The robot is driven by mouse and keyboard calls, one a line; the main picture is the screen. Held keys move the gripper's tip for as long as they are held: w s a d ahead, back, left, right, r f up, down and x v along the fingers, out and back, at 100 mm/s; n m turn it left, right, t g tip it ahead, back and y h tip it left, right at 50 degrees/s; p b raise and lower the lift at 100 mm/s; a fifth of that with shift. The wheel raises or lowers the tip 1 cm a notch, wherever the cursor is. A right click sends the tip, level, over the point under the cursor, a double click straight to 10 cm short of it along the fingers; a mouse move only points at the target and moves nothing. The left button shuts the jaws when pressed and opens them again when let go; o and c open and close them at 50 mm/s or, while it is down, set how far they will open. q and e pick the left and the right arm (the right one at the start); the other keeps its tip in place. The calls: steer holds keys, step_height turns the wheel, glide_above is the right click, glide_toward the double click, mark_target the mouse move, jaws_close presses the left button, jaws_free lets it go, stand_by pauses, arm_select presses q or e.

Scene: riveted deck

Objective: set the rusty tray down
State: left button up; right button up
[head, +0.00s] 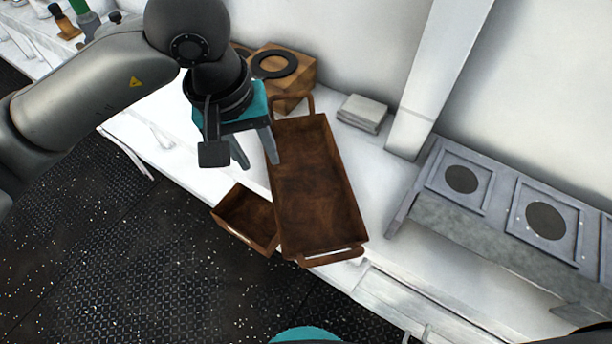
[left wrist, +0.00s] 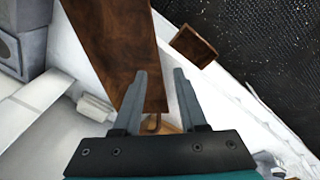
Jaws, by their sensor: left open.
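The rusty tray (head: 318,180) is a long brown empty tray with a loop handle at each end. It appears to lie on the white counter (head: 180,125), with its near end by the front edge. It also shows in the left wrist view (left wrist: 112,40), where its far-end handle appears between the finger lines. My left gripper (head: 258,162) is open, above the tray's left side near its far end. Its fingers also show in the left wrist view (left wrist: 160,72) with nothing held. Whether they touch the tray I cannot tell. My right gripper is not in view.
A small brown open box (head: 247,215) sits against the tray's left side at the counter edge. A wooden block (head: 297,84) with a black ring (head: 274,64), a grey stack (head: 362,113) and a white post (head: 436,75) stand behind. A grey panelled unit (head: 500,205) is at right.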

mark_target(270, 179)
arm_select(q)
steer(key=shift+w+d+f+p, duration=0.1)
steer(key=shift+d+f+p, duration=0.1)
steer(key=shift+f, duration=1.1)
steer(key=shift+w+d+f+p, duration=0.1)
steer(key=shift+w+d+f, duration=0.1)
steer(key=shift+f, duration=1.1)
steer(key=shift+w+d+f+p, duration=0.1)
steer(key=shift+d+f+p, duration=0.1)
steer(key=shift+f, duration=1.1)
steer(key=shift+c, duration=0.4)
jaws_close()
